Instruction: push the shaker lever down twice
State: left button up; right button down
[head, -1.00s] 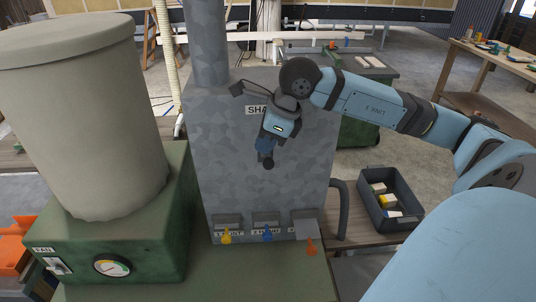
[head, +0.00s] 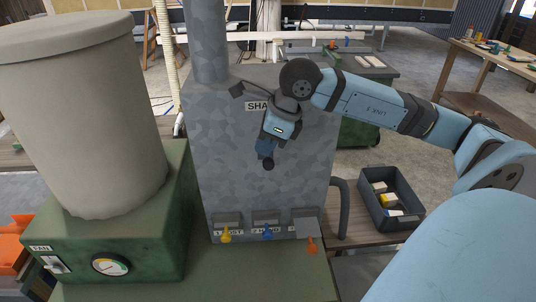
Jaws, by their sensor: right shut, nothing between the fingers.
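The shaker label (head: 257,106) is on the front of a tall grey metal cabinet (head: 222,150), partly hidden behind my right gripper. A dark lever-like piece with a block end (head: 237,89) sticks out to the upper left of the label, beside my wrist. It looks like the shaker lever. My right gripper (head: 268,164) points down in front of the cabinet, below the label. It is shut with nothing in it. I cannot tell whether my wrist touches the lever. My left gripper is not in view.
A green fan unit (head: 160,240) with a gauge and a large drum (head: 85,120) stands at the left. Yellow, blue and orange knobs (head: 267,233) line the cabinet's bottom. A dark bin (head: 391,198) with small boxes sits on a table at right. A bent grey pipe (head: 342,205) stands beside the cabinet.

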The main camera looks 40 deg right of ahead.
aim_at(266, 159)
jog(key=shift+s+a+f+b, duration=0.15)
jog(key=shift+s+f+b, duration=0.05)
jog(key=shift+f+b, duration=0.45)
jog(key=shift+s+a+f+b, duration=0.2)
jog(key=shift+s+f+b, duration=0.05)
jog(key=shift+f+b, duration=0.3)
jog(key=shift+s+a+f+b, duration=0.15)
jog(key=shift+s+f+b, duration=0.05)
jog(key=shift+f+b, duration=0.45)
dwell(1.3)
jog(key=shift+s+a+f+b, duration=0.15)
jog(key=shift+f+b, duration=0.25)
jog(key=shift+b, duration=0.1)
jog(key=shift+s+a+f+b, duration=0.1)
jog(key=shift+s+f+b, duration=0.05)
jog(key=shift+f+b, duration=0.25)
dwell(0.7)
jog(key=shift+r, duration=0.1)
dwell(0.4)
